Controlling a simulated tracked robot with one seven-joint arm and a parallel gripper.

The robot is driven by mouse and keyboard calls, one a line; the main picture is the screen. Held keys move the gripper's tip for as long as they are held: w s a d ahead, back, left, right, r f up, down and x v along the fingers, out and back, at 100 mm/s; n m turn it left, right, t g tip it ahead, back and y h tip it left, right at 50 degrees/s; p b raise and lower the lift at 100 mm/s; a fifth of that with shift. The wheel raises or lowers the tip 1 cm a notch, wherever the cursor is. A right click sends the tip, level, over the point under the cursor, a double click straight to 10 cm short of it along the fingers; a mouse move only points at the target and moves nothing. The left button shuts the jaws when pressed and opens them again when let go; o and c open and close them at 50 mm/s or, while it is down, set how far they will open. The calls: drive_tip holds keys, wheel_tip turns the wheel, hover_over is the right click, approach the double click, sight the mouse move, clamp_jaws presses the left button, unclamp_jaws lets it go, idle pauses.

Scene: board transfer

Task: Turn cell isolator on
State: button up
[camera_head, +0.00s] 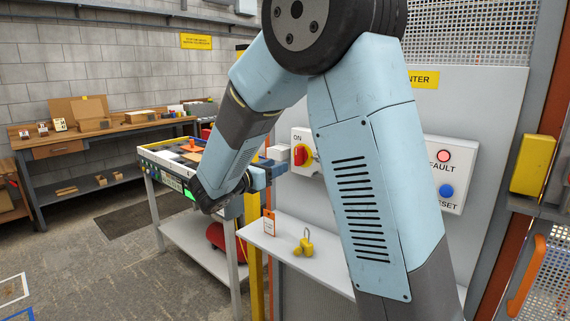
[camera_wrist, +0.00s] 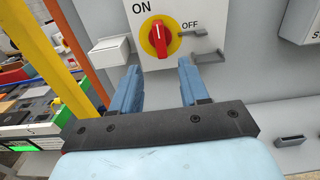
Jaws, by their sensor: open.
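The cell isolator is a white box (camera_wrist: 172,60) on the grey panel, with a red rotary handle (camera_wrist: 159,40) on a yellow disc. ON is printed above the handle, and OFF to its right. The handle stands roughly upright in the wrist view. In the camera_head view the red handle (camera_head: 301,155) shows just left of my arm, which hides part of the box. My gripper (camera_wrist: 159,67) is open and empty, facing the panel. Its blue fingers are apart, below and either side of the handle in the picture; I cannot tell the exact gap to it.
A small shelf below holds a yellow padlock (camera_head: 305,245) and an orange-edged tag (camera_head: 269,222). A white box (camera_wrist: 109,51) sits left of the isolator. Grey brackets (camera_wrist: 208,57) jut out at its right. A FAULT/RESET box (camera_head: 446,173) is right of my arm.

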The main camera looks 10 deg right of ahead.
drive_tip(key=shift+v, duration=1.8)
drive_tip(key=s+d+m+g+y, duration=0.5)
drive_tip(key=s+d+m+g, duration=0.3)
drive_tip(key=s+d+m, duration=0.55)
drive_tip(key=s+a+r+m+t+y, duration=0.1)
drive_tip(key=s+a+m+t+y, duration=0.1)
drive_tip(key=s+m+y, duration=0.7)
drive_tip(key=s+m+t, duration=0.1)
drive_tip(key=s+m, duration=0.2)
drive_tip(key=s, duration=0.3)
drive_tip(key=shift+s+y, duration=0.3)
drive_tip(key=shift+s, duration=0.05)
